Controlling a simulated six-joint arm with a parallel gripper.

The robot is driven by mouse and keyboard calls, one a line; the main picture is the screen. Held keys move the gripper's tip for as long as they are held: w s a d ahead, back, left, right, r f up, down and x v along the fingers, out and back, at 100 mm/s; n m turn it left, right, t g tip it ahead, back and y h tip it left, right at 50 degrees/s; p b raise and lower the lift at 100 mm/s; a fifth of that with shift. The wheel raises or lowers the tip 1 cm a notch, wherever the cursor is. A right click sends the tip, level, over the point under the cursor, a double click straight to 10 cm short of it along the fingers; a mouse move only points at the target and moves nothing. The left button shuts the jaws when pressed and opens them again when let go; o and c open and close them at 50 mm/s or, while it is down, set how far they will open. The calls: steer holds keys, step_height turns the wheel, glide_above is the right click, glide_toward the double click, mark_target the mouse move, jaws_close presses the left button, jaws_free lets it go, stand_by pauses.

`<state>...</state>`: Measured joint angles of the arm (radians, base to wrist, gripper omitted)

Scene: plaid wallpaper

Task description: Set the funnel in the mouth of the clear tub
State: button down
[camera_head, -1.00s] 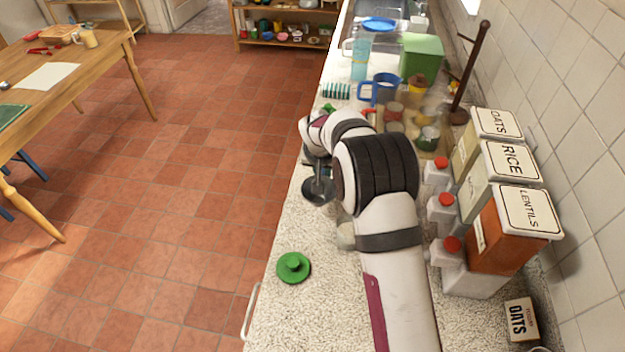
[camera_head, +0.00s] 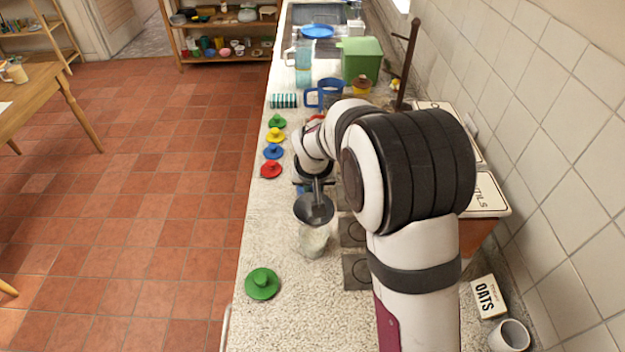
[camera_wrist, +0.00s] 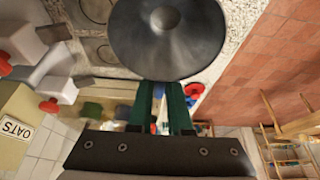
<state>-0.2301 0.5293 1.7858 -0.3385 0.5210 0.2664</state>
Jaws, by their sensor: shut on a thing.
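The dark grey funnel (camera_head: 314,210) hangs from my gripper (camera_head: 316,181), wide side toward the head camera. In the wrist view the funnel (camera_wrist: 168,38) fills the top middle, just beyond the green fingers of my gripper (camera_wrist: 167,88), which are shut on its edge. The clear tub (camera_head: 313,242) stands on the counter just below the funnel in the head view. The funnel overlaps the tub's upper part and hides most of its mouth. I cannot tell whether the two touch. The tub is hidden in the wrist view.
A green lid (camera_head: 262,284) lies on the counter near its left edge. Red (camera_head: 271,169), blue (camera_head: 273,151) and yellow (camera_head: 275,135) lids line that edge farther back. An oats box (camera_head: 488,297) and a mug (camera_head: 509,336) stand at the right wall.

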steer(key=shift+f, duration=3)
steer(key=shift+f, duration=0.3)
steer(key=c, duration=0.8)
jaws_free()
steer(key=shift+o, duration=0.2)
steer(key=v, duration=1.5)
steer(key=shift+r, duration=0.35)
